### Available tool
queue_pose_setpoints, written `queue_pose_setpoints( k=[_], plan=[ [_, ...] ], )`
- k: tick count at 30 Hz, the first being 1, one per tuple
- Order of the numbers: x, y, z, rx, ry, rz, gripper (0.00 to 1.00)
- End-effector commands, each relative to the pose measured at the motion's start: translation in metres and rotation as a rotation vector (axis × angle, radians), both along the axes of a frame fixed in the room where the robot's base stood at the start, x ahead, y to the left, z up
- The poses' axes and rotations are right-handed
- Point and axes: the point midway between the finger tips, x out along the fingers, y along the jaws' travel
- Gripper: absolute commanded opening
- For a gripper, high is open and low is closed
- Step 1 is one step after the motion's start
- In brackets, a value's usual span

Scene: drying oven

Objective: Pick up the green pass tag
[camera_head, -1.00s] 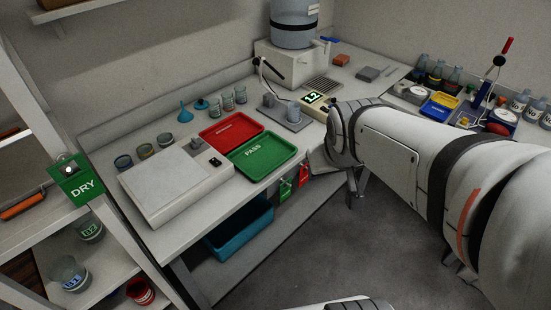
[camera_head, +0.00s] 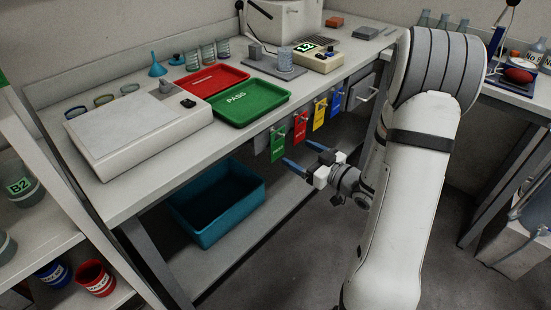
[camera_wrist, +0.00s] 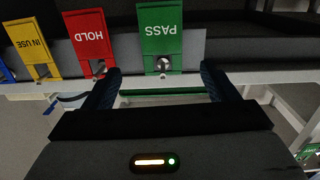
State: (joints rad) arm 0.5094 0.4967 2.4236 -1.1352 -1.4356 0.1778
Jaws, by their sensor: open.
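The green pass tag (camera_head: 278,143) hangs from the bench's front edge in the head view, leftmost in a row of coloured tags. In the wrist view the green pass tag (camera_wrist: 160,30) reads PASS upside down, with a round metal peg at its hole. My gripper (camera_head: 300,155) is open and empty, in front of and slightly below the tag. In the wrist view its two dark blue fingers (camera_wrist: 160,88) stand apart, with the tag between them sideways and beyond their tips. I cannot tell the exact gap.
A red HOLD tag (camera_head: 300,126), a yellow tag (camera_head: 320,113) and a blue tag (camera_head: 337,98) hang to the right. A green PASS tray (camera_head: 268,110) sits above on the bench. A teal bin (camera_head: 190,222) stands on the lower shelf. Floor in front is clear.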

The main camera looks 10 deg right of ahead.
Motion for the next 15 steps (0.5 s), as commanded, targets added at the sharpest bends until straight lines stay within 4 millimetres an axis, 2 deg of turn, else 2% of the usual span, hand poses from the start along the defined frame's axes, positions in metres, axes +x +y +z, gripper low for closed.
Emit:
queue_pose_setpoints(
  k=[1,5,15],
  plan=[
    [-0.002,0.000,-0.007,0.021,-0.008,0.010,0.80],
    [0.002,0.006,-0.006,0.043,-0.021,0.027,0.80],
    [0.038,0.030,-0.005,0.042,-0.021,0.027,0.80]
  ],
)
